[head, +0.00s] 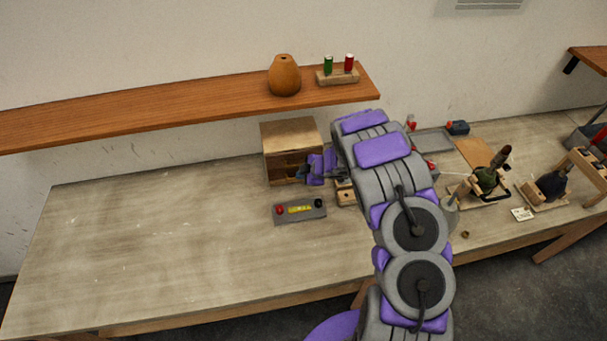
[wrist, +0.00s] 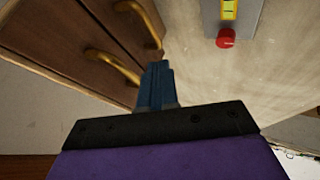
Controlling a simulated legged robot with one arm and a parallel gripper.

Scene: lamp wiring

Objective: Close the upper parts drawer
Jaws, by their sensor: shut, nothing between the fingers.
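The wooden parts cabinet (head: 290,132) stands at the back of the bench under the shelf, its front partly hidden by my gripper (head: 304,174). In the wrist view two dark brown drawer fronts with curved brass handles fill the upper left. The upper drawer (wrist: 62,38) has the nearer handle (wrist: 113,66); the lower drawer's handle (wrist: 141,20) is nearer the bench top. The fronts look about level with each other; I see no clear gap. My gripper (wrist: 158,68) is shut and empty, its blue fingers just beside the handles; contact cannot be told.
A grey box with red and black knobs (head: 300,211) lies on the bench in front of the cabinet. Small wooden blocks (head: 346,195) are beside my arm. The shelf (head: 190,102) hangs above. The left bench is clear.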

